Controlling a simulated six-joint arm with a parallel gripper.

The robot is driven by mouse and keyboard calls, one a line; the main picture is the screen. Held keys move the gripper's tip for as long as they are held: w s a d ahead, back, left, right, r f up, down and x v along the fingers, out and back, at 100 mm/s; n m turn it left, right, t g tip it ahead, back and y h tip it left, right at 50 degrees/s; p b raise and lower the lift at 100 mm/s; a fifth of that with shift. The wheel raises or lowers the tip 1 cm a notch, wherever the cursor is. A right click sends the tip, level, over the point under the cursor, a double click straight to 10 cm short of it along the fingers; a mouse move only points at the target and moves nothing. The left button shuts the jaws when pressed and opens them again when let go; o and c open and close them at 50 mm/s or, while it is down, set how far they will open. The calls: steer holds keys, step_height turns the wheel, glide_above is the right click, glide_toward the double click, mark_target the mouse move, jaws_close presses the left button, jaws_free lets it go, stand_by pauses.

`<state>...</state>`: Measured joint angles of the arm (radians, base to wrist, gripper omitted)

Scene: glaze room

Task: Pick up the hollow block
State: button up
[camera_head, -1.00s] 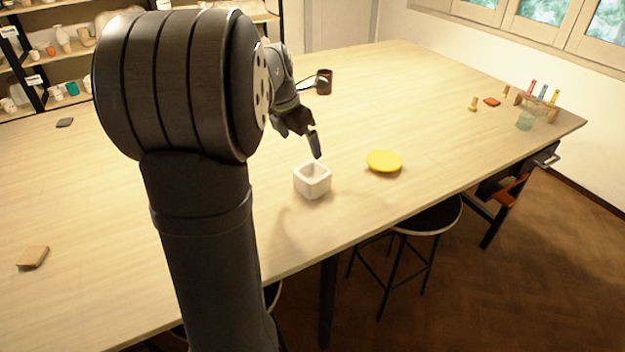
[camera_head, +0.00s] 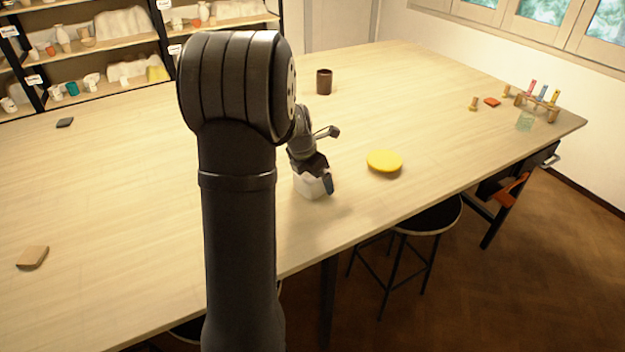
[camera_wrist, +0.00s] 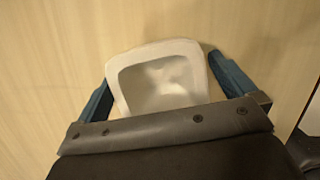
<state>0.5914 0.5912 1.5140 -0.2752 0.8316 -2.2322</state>
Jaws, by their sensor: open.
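The hollow block (camera_head: 309,188) is a white, square, open-topped block standing on the table near its front edge. My gripper (camera_head: 318,184) is down over it and hides much of its top in the head view. In the wrist view the block (camera_wrist: 126,76) shows its rounded rim and hollow inside. My gripper (camera_wrist: 165,85) is open there, with one blue finger on the left and one on the right of the block. Whether the fingers touch its walls I cannot tell.
A yellow plate (camera_head: 385,160) lies to the right of the block. A dark brown mug (camera_head: 324,82) stands farther back. A rack with coloured tools (camera_head: 540,97) is at the far right. The table (camera_head: 120,200) is mostly clear on the left.

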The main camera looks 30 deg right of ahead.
steer(key=shift+d+f, duration=0.1)
steer(key=shift+f, duration=0.15)
steer(key=shift+r, duration=0.1)
steer(key=c, duration=1.3)
